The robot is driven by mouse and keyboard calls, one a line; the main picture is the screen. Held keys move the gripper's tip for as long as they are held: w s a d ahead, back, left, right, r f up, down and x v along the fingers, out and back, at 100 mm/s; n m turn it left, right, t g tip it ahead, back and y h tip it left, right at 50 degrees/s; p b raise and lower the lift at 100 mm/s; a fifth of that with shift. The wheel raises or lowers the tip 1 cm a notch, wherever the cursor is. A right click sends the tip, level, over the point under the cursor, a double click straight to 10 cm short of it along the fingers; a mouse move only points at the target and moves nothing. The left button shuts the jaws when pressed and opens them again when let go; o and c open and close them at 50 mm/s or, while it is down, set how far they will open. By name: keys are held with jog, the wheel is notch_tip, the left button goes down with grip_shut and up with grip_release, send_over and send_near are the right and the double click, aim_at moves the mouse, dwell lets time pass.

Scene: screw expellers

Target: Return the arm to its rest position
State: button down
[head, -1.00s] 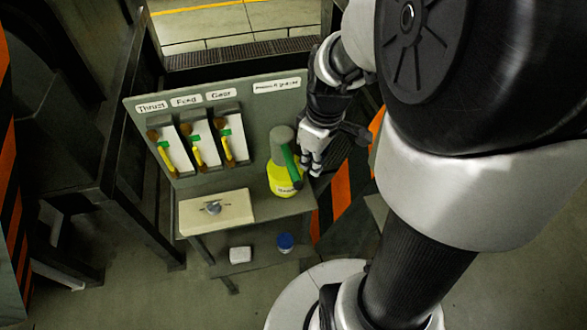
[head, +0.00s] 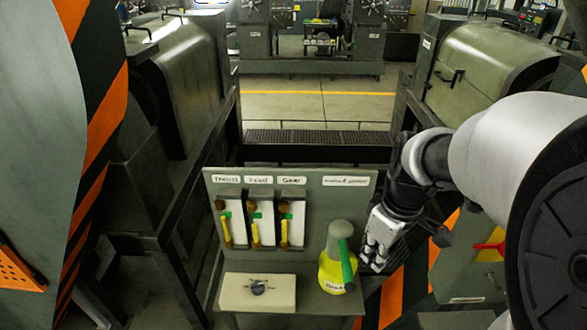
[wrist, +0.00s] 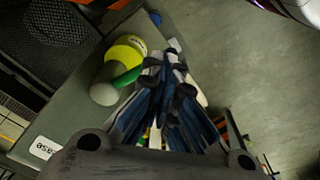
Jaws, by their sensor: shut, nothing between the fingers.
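My gripper (head: 374,262) hangs at the right side of the small panel stand, just right of a yellow grease bottle (head: 331,274) with a grey top and a green handle. The fingers are shut with nothing between them. In the wrist view my gripper (wrist: 172,58) points away over the stand's edge, and the bottle (wrist: 125,55) lies to its left, apart from the fingers as far as I can tell. My arm reaches in from the right of the head view.
The panel (head: 318,203) carries several labels and a row of yellow-handled levers (head: 256,230). An orange-striped post (head: 391,300) and a red handle (head: 490,247) are at the right. Large machines stand behind.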

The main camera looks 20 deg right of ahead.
jog(key=s+a+f+m+t+b, duration=0.3)
jog(key=s+a+f+m+b, duration=0.1)
jog(key=s+a+b, duration=0.6)
jog(key=shift+s+a+f+m+t+h+b, duration=0.15)
jog(key=shift+a+m+t+h+b, duration=0.15)
jog(key=shift+a+m+b, duration=0.55)
jog(key=c, duration=2.3)
grip_release()
jog(key=shift+a+n, duration=0.25)
jog(key=shift+n, duration=0.1)
